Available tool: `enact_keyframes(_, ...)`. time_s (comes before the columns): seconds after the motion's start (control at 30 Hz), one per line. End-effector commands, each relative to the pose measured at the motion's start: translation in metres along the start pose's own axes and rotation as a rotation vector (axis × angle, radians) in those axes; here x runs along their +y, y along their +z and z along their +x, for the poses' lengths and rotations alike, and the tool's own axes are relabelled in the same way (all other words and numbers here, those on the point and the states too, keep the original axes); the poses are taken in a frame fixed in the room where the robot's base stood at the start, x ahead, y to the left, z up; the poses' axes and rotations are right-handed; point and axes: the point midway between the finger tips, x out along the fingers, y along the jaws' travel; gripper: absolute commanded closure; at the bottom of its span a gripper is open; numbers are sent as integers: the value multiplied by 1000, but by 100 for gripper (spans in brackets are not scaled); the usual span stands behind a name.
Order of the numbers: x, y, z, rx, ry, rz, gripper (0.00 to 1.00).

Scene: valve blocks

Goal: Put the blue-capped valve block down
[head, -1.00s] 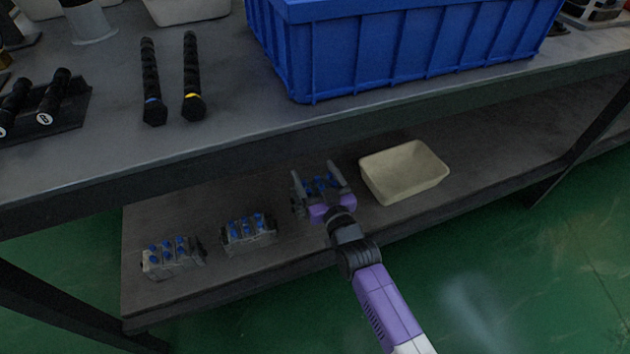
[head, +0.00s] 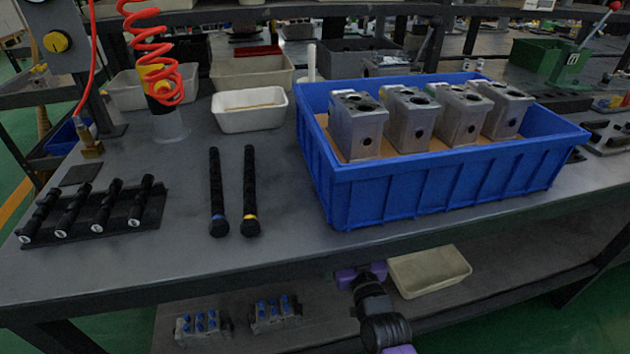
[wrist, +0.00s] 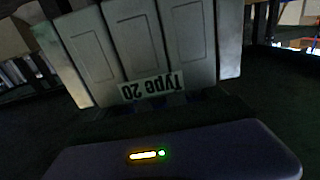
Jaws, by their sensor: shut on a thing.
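My gripper (head: 360,275) is at the lower shelf, just under the table's front edge, with its fingers hidden in the head view. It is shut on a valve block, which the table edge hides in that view. In the wrist view the held valve block (wrist: 155,45) fills the upper middle, a grey ribbed body with an upside-down "Type 20" label. Two other blue-capped valve blocks, one nearer (head: 270,312) and one farther left (head: 200,324), stand on the shelf left of my gripper.
A cream tray (head: 430,271) sits on the lower shelf (head: 510,262) just right of my gripper. The tabletop (head: 285,225) overhangs the shelf. On it stand a blue crate (head: 450,197) with several metal blocks, two black rods (head: 232,192) and a white bin (head: 249,110).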

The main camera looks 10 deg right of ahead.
Motion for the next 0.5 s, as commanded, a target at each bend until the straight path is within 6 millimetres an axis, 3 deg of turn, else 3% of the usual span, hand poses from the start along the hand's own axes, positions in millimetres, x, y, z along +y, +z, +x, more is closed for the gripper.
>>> enact_keyframes(0.03,0,-7,1,11,1,0,95)
enact_keyframes(0.27,-1,-2,-16,10,0,2,95)
enact_keyframes(0.5,-4,9,-77,7,0,7,95)
